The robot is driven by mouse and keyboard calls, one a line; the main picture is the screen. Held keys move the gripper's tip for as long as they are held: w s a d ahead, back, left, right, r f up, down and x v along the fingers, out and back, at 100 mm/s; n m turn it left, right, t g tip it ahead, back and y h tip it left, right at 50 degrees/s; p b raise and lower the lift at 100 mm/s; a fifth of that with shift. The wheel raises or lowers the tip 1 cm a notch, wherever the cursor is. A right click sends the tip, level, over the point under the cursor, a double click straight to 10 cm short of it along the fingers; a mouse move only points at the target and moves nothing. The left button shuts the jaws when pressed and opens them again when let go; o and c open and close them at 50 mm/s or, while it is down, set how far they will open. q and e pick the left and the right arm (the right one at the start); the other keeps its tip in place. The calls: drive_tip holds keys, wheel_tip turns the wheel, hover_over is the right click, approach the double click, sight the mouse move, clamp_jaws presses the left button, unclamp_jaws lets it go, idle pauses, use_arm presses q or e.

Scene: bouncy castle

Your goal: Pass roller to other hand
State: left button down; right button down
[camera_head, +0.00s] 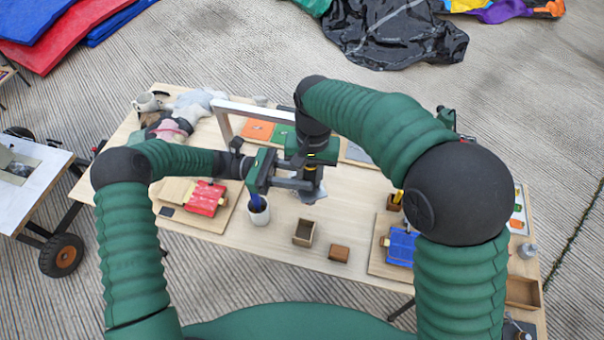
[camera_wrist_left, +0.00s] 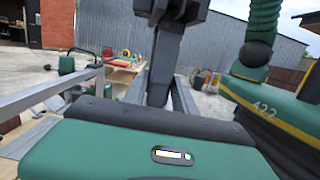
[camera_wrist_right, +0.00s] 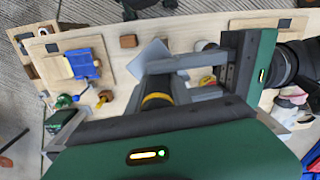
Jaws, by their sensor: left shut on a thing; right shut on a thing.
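The roller shows only in part as a dark handle with a yellow band (camera_wrist_right: 157,98) in the right wrist view. In the head view its dark shaft (camera_head: 311,178) stands roughly upright between my two grippers, and its working end is hard to make out. My left gripper (camera_head: 296,182) reaches in from the left with its fingers shut across the roller. My right gripper (camera_head: 309,160) comes down from above, shut on the same roller. In the left wrist view the dark shaft (camera_wrist_left: 163,68) rises between the left fingers. Both grippers are close together above the table.
The wooden table (camera_head: 345,236) lies below. A grey frame (camera_head: 248,109) stands behind my left gripper.

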use_arm(q)
drive_tip(key=c, duration=1.1)
unclamp_jaws()
drive_tip(key=shift+s, duration=0.25)
use_arm(e)
drive_tip(key=shift+w+d, duration=0.15)
drive_tip(key=shift+w, duration=0.1)
use_arm(q)
drive_tip(key=shift+o, duration=0.2)
drive_tip(key=shift+w, duration=0.1)
drive_tip(key=shift+w+a, duration=0.1)
drive_tip(key=shift+a, duration=0.2)
use_arm(e)
drive_tip(key=shift+s, duration=0.1)
use_arm(q)
drive_tip(key=v, duration=1.1)
drive_tip(key=shift+a, duration=0.15)
use_arm(e)
drive_tip(key=s+d+f+n, duration=0.3)
drive_tip(key=f+n, duration=0.6)
drive_tip(key=n, duration=0.8)
drive_tip(key=shift+d+f+h, duration=0.3)
drive_tip(key=shift+d, duration=0.35)
